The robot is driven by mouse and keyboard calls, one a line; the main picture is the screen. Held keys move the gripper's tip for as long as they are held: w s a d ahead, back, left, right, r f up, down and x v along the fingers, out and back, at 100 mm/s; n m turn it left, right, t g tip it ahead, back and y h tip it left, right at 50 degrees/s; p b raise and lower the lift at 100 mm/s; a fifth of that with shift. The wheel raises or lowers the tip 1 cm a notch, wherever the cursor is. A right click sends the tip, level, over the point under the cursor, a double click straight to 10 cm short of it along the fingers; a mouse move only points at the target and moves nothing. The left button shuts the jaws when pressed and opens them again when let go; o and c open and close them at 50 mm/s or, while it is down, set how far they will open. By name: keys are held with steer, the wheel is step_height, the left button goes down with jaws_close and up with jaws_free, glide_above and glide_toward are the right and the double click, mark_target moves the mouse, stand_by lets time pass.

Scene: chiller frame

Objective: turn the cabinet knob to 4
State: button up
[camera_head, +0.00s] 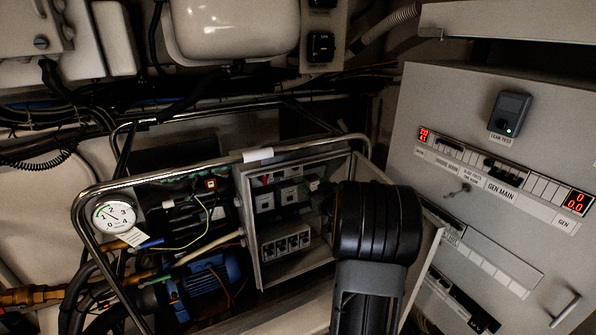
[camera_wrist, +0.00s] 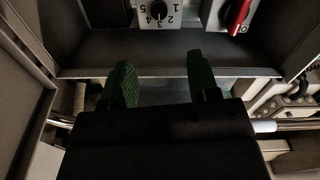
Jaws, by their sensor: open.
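The cabinet knob (camera_wrist: 158,9) is black on a white plate at the top of the wrist view, cut off by the edge. Numbers 1 to 5 show around it, and its white mark appears to point near 3. My gripper (camera_wrist: 162,80) is open and empty, its two green-padded fingers apart, short of the knob and not touching it. In the head view the open grey cabinet (camera_head: 248,225) stands at the centre. My dark arm covers its right part, hiding my gripper; I cannot make out the knob there.
A red-handled switch (camera_wrist: 239,15) sits right of the knob. The cabinet's side walls and lower lip (camera_wrist: 165,72) close around my gripper. A metal tube rail (camera_head: 210,162) arches above the cabinet. A gauge (camera_head: 114,216) is left; a grey panel (camera_head: 440,100) stands right.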

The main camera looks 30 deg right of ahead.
steer(key=w+d+p, duration=0.2)
steer(key=w, duration=1.1)
steer(key=shift+w+p, duration=0.2)
steer(key=shift+p, duration=0.15)
steer(key=shift+d+f, duration=0.1)
steer(key=c, duration=0.9)
